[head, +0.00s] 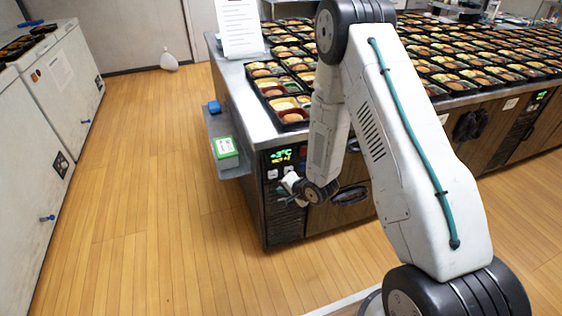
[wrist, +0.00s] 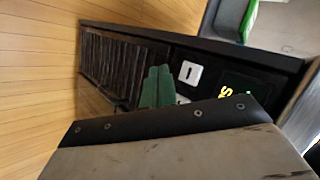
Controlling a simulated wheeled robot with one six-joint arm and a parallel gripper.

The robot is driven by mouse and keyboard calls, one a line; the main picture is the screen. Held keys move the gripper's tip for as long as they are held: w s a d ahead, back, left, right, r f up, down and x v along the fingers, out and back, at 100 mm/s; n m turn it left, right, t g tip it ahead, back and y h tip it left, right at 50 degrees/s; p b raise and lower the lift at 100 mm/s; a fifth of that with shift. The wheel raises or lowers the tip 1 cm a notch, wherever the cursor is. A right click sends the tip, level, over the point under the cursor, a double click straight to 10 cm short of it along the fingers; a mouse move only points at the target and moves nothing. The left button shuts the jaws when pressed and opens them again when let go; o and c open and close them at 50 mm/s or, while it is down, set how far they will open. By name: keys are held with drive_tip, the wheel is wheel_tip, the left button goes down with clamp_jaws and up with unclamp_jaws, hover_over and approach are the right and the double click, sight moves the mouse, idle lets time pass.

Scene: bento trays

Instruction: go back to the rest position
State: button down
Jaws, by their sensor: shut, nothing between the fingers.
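My gripper (wrist: 159,86) shows as green fingertips close together in the wrist view, shut and empty. They lie in front of the dark control panel (wrist: 190,72) of the cooled counter, with the vent grille (wrist: 105,62) behind. In the head view my arm reaches down from the right, and its wrist end is low in front of the same counter (head: 283,225), near the lit panel (head: 281,156). The fingers are small and hard to make out there. I cannot tell whether they touch the counter.
A ledge (head: 228,168) with a green-and-white box (head: 225,147) sticks out from the counter's left end. Food trays (head: 291,117) cover the countertop. White freezer cabinets (head: 62,80) stand at the left. The wooden floor (head: 160,200) between is clear.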

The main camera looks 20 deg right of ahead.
idle(0.4)
drive_tip(key=s+d+f+n+g+h, duration=0.2)
drive_tip(key=s+f+n+g, duration=0.1)
drive_tip(key=s+f, duration=0.15)
drive_tip(key=s+d+r+n+g+h, duration=0.2)
drive_tip(key=s+d+r+g, duration=0.1)
drive_tip(key=s+r, duration=0.2)
drive_tip(key=s+r+n, duration=0.2)
drive_tip(key=s+r, duration=0.6)
drive_tip(key=r, duration=0.5)
drive_tip(key=s+a+r+n+g, duration=0.1)
drive_tip(key=s+r+n, duration=0.1)
drive_tip(key=s+r, duration=0.7)
drive_tip(key=s+a+r+n, duration=0.1)
drive_tip(key=s+r, duration=0.8)
drive_tip(key=r, duration=1)
drive_tip(key=shift+s+a+n+g, duration=0.25)
drive_tip(key=shift+n+g, duration=0.15)
drive_tip(key=shift+n, duration=0.1)
